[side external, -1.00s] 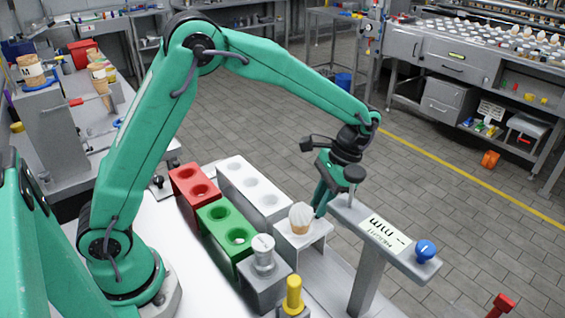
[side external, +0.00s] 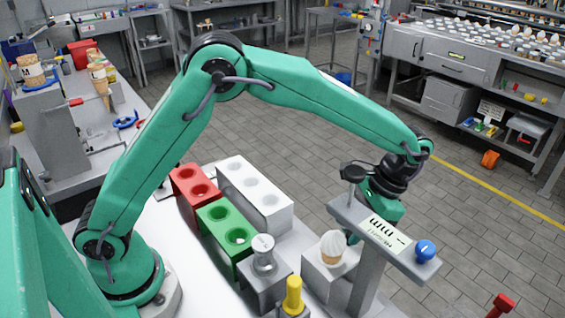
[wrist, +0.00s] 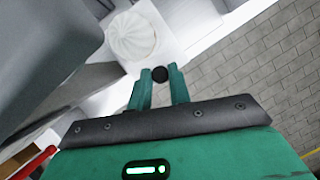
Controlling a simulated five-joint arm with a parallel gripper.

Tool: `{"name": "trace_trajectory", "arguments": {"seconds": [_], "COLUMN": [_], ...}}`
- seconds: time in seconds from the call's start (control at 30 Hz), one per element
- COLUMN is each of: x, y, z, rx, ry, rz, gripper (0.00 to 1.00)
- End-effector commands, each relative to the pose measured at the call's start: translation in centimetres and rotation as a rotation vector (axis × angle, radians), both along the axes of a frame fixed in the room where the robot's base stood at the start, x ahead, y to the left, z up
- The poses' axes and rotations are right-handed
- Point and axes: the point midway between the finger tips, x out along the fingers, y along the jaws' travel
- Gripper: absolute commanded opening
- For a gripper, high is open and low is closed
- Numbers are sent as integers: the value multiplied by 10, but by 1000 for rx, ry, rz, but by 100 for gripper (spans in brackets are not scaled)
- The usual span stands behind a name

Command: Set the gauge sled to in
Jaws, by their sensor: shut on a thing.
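The gauge sled (side external: 319,278) is a pale grey block with a white ice-cream cone (side external: 332,250) on top. It stands beside the gauge post, under the gauge's overhead bar (side external: 400,252). In the wrist view the cone top (wrist: 138,36) sits on the sled's pale top plate (wrist: 172,42). My gripper (side external: 351,238) is low behind the bar, at the sled's far side. In the wrist view my gripper (wrist: 160,88) has its two green fingers on either side of a small black knob (wrist: 160,74) at the sled's edge. The bar hides part of my gripper in the side view.
The bar carries a label and a blue knob (side external: 425,250). Red (side external: 183,203), green (side external: 212,243) and white (side external: 262,212) holed blocks stand to the left. A grey block with a metal plunger (side external: 263,254) and a yellow knob (side external: 293,292) are close by.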

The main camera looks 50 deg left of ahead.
Motion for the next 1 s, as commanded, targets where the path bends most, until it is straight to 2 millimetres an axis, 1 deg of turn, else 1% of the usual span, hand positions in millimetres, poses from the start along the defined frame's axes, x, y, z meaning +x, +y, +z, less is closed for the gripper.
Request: {"name": "trace_trajectory", "arguments": {"seconds": [0.03, 0.2, 0.57, 0.6, 0.67, 0.7, 1.0], "x": [2, 2, 2, 2, 2, 1, 1], "y": [-8, -23, -27, -28, -27, -27, -25], "z": [1, 1, 1, 1, 1, 1, 1], "rx": [0, 7, 6, 7, 8, 8, 11], "ry": [-11, -18, -23, -23, -21, -21, -15], "rz": [-4, -6, -10, -10, -10, -9, -7], "gripper": [0, 0, 0, 25, 37, 41, 41]}}
